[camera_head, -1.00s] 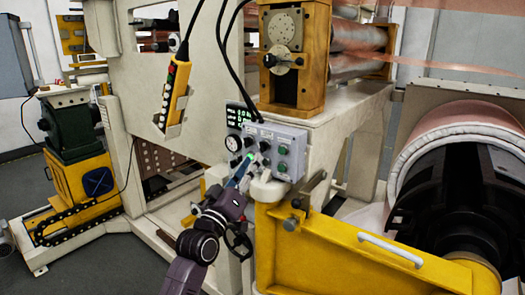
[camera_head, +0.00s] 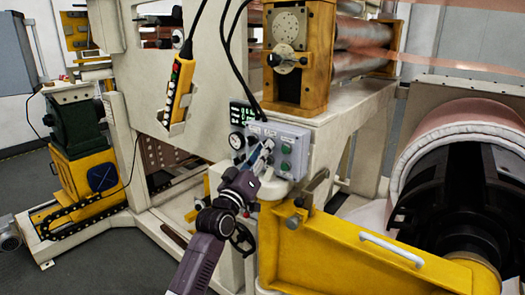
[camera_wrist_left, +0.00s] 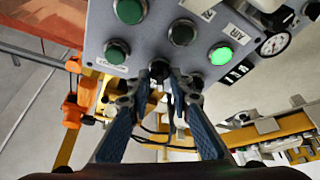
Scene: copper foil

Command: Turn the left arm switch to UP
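The grey control panel (camera_head: 296,133) sits at the middle of the head view, with several buttons and dark switches. In the left wrist view the panel (camera_wrist_left: 95,22) appears turned over, and a dark switch knob (camera_wrist_left: 159,67) sits at its edge. My left gripper (camera_head: 268,146) reaches the panel's face and hides part of it. In the wrist view, the left gripper's fingertips (camera_wrist_left: 160,82) stand apart on either side of the knob. I cannot tell whether they touch it. The knob's setting is not readable. My right gripper is not in view.
Green buttons (camera_wrist_left: 117,51) sit close beside the knob, and one button (camera_wrist_left: 221,55) is lit. A round gauge (camera_head: 236,141) is at the panel's left. A yellow pendant (camera_head: 180,88) hangs to the upper left. A yellow beam (camera_head: 340,245) and a large roll (camera_head: 450,190) stand to the right.

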